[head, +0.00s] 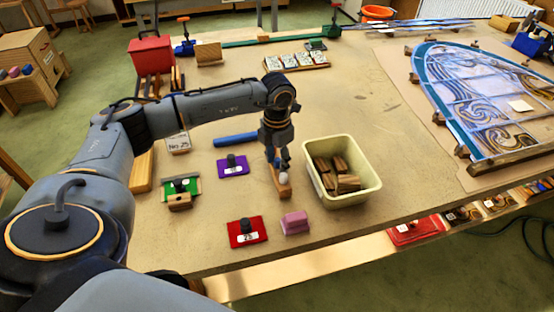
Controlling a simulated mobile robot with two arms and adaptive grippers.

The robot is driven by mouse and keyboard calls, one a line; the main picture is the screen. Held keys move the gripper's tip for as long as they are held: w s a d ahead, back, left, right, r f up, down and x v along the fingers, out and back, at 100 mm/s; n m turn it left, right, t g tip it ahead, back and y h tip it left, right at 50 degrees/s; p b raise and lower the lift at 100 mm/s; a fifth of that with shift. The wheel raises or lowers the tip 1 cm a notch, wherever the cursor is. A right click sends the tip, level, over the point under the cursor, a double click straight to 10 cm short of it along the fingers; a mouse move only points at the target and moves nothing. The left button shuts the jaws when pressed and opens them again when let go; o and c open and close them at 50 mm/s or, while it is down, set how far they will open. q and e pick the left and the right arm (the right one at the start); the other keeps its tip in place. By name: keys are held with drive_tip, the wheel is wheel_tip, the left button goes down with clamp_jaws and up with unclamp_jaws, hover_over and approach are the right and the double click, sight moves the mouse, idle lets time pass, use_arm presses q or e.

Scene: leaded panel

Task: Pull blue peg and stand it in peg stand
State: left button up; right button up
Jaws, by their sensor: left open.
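My left gripper (278,163) points down over a small wooden block (284,191), left of the cream bin. It is open; a small pale piece shows at its fingertips, and I cannot tell whether they touch it. A blue bar (235,139) lies on the table left of the gripper. I cannot tell whether this bar is the blue peg; no upright blue peg is clear. I cannot tell for sure which thing is the peg stand; the wooden block is partly hidden by the gripper. My right gripper is not in view.
The cream bin (373,189) holds wooden pieces. A purple plate (241,169), red plate (262,228), pink block (294,223) and green holder (167,187) surround the gripper. The leaded panel (424,58) lies at right. The table (370,110) is clear between bin and panel.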

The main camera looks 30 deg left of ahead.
sight(277, 159)
use_arm(q)
wheel_tip(277, 159, up, 12)
idle(0.4)
idle(0.5)
